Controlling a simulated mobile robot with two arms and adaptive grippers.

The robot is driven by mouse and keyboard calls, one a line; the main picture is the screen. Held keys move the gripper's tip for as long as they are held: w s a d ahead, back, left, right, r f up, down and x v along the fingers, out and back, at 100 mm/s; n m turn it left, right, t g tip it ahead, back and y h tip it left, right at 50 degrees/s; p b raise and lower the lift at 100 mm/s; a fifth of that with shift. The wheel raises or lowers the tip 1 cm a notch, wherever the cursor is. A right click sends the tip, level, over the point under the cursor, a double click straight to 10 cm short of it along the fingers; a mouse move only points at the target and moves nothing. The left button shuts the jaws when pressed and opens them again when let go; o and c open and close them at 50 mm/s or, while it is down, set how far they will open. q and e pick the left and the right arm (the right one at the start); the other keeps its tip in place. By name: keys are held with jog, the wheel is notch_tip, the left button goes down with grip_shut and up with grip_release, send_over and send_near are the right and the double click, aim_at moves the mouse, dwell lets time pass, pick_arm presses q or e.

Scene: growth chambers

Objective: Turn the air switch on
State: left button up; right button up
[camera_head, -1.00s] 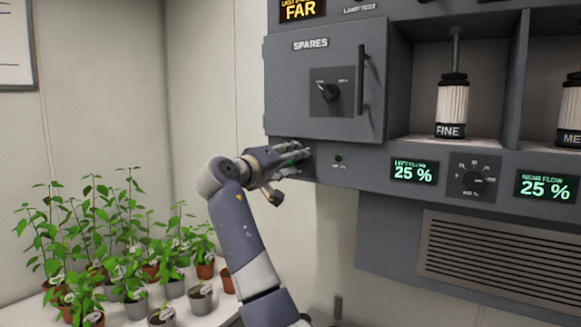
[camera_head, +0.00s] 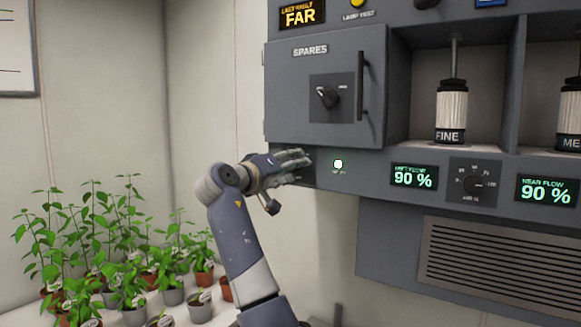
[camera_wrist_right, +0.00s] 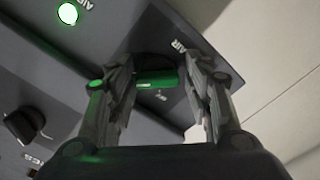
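The air switch (camera_wrist_right: 157,80) shows in the right wrist view as a green-lit piece on the dark panel, beside an "AIR" label. My right gripper (camera_wrist_right: 163,60) has its two fingers apart, one on each side of the switch; whether they touch it I cannot tell. In the head view my right gripper (camera_head: 293,160) is at the panel's lower left, below the spares door, and hides the switch. A round lamp (camera_head: 338,164) right of it glows bright green, and it also shows in the wrist view (camera_wrist_right: 68,13). My left gripper is not in view.
The spares door (camera_head: 290,100) with its handle is above the hand. Flow displays (camera_head: 414,177) reading 90 % and a dial (camera_head: 473,184) are to the right. Several potted plants (camera_head: 110,250) stand at lower left. The space below the panel's left end is free.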

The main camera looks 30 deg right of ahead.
jog(key=shift+a+r, duration=0.1)
jog(key=v, duration=1.1)
jog(key=shift+s+a, duration=0.2)
jog(key=shift+a, duration=0.15)
